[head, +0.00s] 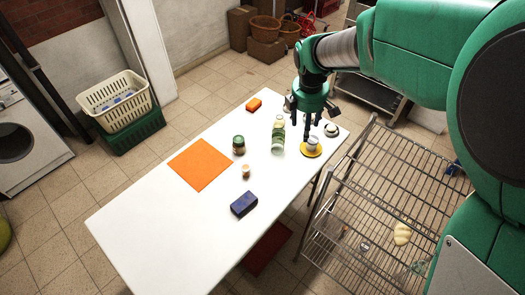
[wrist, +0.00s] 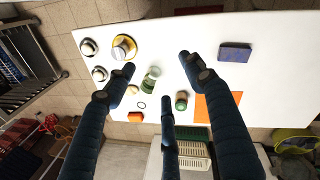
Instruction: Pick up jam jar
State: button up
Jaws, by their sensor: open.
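A small jar with a dark green lid and brownish body (head: 239,145), which looks like the jam jar, stands upright on the white table (head: 150,225), near the right corner of the orange mat. In the wrist view the jar (wrist: 181,101) shows from above, right of the lower finger. My gripper (head: 308,122) is open and empty, with its dark fingers spread. In the head view it is right of the jar, over the far right part of the table near the cup. In the wrist view the fingers (wrist: 160,80) surround the green bottle's place in the picture; contact does not show.
A green-labelled bottle (head: 278,141) stands between jar and gripper. A cup on a yellow saucer (head: 311,153) is under the gripper. An orange mat (head: 200,165), small tan item (head: 246,171), dark blue box (head: 244,204) and orange sponge (head: 254,104) surround the jar. A wire rack (head: 385,200) stands right.

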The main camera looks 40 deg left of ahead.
jog(key=s+a+f+n, duration=0.4)
jog(key=a+f, duration=0.5)
jog(key=a, duration=0.2)
jog(key=n, duration=0.5)
send_over(246, 168)
jog(key=s, duration=0.1)
notch_tip(246, 168, down, 10)
jog(key=f, duration=0.1)
jog(key=shift+s+a+r+g+h+b, duration=0.15)
jog(key=shift+a+r+g+h+b, duration=0.15)
jog(key=shift+h+b, duration=0.1)
jog(key=shift+f, duration=0.2)
jog(key=shift+w+d+f+b, duration=0.15)
jog(key=shift+f+b, duration=0.1)
jog(key=shift+f, duration=1.1)
jog(key=shift+w+a+f+b, duration=0.1)
jog(key=shift+w+f+b, duration=0.15)
jog(key=shift+f, duration=1.15)
jog(key=shift+w+d+f+b, duration=0.1)
jog(key=shift+f+b, duration=0.2)
jog(key=shift+f, duration=1.05)
jog(key=shift+f, duration=0.1)
jog(key=shift+w+f+b, duration=0.15)
jog(key=shift+f+b, duration=0.3)
jog(key=shift+f, duration=0.85)
jog(key=shift+w+f+b, duration=0.1)
jog(key=shift+f+b, duration=0.3)
jog(key=shift+f, duration=0.85)
jog(key=shift+c, duration=0.2)
